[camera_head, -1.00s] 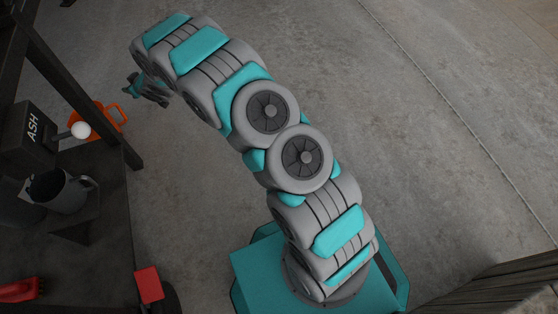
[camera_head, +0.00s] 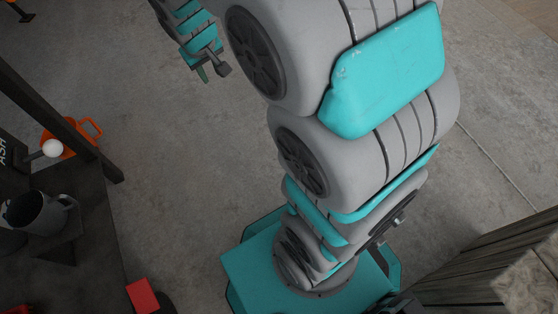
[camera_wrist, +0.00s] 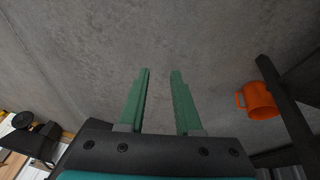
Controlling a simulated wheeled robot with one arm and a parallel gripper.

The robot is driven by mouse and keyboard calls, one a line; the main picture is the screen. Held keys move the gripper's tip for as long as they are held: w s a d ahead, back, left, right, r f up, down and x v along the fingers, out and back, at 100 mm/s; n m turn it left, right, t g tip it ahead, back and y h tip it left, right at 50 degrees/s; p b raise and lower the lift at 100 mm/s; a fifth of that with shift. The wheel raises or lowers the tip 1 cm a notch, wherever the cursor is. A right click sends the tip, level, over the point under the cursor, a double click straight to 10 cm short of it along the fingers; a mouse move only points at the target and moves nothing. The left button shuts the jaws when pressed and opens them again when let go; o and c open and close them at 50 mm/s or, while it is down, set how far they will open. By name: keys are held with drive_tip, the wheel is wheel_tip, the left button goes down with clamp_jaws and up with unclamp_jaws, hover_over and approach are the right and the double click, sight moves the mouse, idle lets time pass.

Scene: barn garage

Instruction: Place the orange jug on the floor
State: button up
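The orange jug (camera_head: 62,147) is at the left in the head view, on the shelf unit, partly hidden by a dark post; its handle sticks out to the right. It also shows at the right in the wrist view (camera_wrist: 262,101), beside the dark post. My gripper (camera_head: 212,72) is at the top of the head view, above and to the right of the jug and apart from it. In the wrist view its two green fingers (camera_wrist: 160,72) are spread with only bare floor between them. It is open and empty.
The dark shelf unit (camera_head: 85,190) fills the left side, with a grey jug (camera_head: 40,213) and a white ball-shaped thing (camera_head: 53,148). A red box (camera_head: 142,296) is at the bottom. Wooden boards (camera_head: 480,260) stand at lower right. The concrete floor (camera_head: 170,150) between is clear.

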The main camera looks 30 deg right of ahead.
drive_tip(key=s+r+g, duration=0.1)
drive_tip(key=s+g, duration=0.1)
drive_tip(key=s, duration=1.4)
drive_tip(key=s+r+m+g+y, duration=0.1)
drive_tip(key=s+r+g, duration=0.1)
drive_tip(key=s, duration=1.3)
drive_tip(key=shift+s+r+g, duration=0.2)
drive_tip(key=shift+s+g, duration=0.15)
drive_tip(key=shift+g, duration=0.45)
